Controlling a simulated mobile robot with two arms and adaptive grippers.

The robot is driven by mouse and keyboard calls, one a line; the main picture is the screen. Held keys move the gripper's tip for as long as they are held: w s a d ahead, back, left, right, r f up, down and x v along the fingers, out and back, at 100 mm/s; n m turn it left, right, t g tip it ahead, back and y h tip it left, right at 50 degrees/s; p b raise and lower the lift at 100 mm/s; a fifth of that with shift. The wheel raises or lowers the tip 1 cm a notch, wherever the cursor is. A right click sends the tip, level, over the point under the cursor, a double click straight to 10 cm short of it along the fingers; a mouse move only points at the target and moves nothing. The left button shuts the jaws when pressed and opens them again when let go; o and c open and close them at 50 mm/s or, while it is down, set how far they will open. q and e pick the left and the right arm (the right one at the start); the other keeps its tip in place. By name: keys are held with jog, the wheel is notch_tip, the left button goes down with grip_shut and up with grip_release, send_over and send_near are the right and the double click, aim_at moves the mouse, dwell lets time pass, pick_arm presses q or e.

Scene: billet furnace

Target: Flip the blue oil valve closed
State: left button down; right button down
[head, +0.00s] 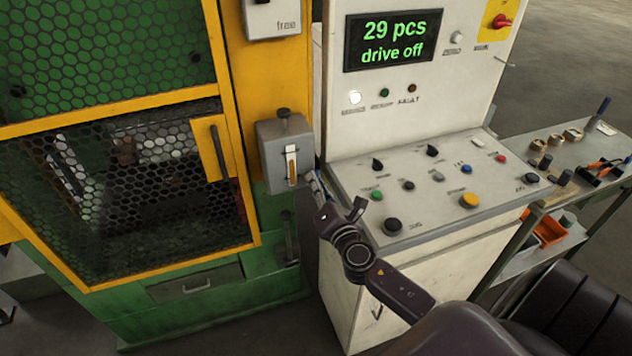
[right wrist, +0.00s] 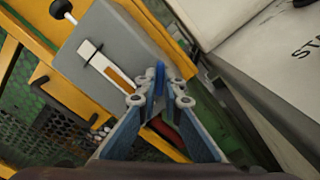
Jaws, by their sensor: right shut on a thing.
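The blue oil valve (right wrist: 160,76) shows in the right wrist view as a small blue lever at the side of a grey box (right wrist: 118,52) with a sight gauge. My right gripper (right wrist: 160,100) is shut on it, with the lever between the fingertips and its upper end sticking out past them. In the head view the grey box (head: 272,160) is on the green and yellow machine, and my right gripper (head: 313,180) reaches its right side from below right. The valve is too small and covered to make out there. My left gripper is not in view.
The control desk (head: 350,190) with knobs and buttons stands close right of my right gripper. A mesh guard door (head: 110,285) with a yellow frame is at left. A side table (head: 590,150) with tools is at far right. A narrow gap separates machine and desk.

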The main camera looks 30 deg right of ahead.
jog(key=shift+f, duration=0.1)
jog(key=shift+d+f+m+b, duration=0.1)
jog(key=shift+f+m+b, duration=0.1)
jog(key=shift+m+b, duration=0.95)
jog(key=shift+d+f+m+b, duration=0.15)
jog(key=shift+m+b, duration=0.4)
jog(key=shift+m, duration=1.25)
jog(key=shift+a+f+m+b, duration=0.1)
jog(key=shift+f+m+b, duration=0.1)
jog(key=shift+m+b, duration=0.95)
jog(key=shift+m+p, duration=0.3)
jog(key=shift+m, duration=0.2)
jog(key=c, duration=2.1)
grip_release()
jog(key=shift+s+d, duration=0.1)
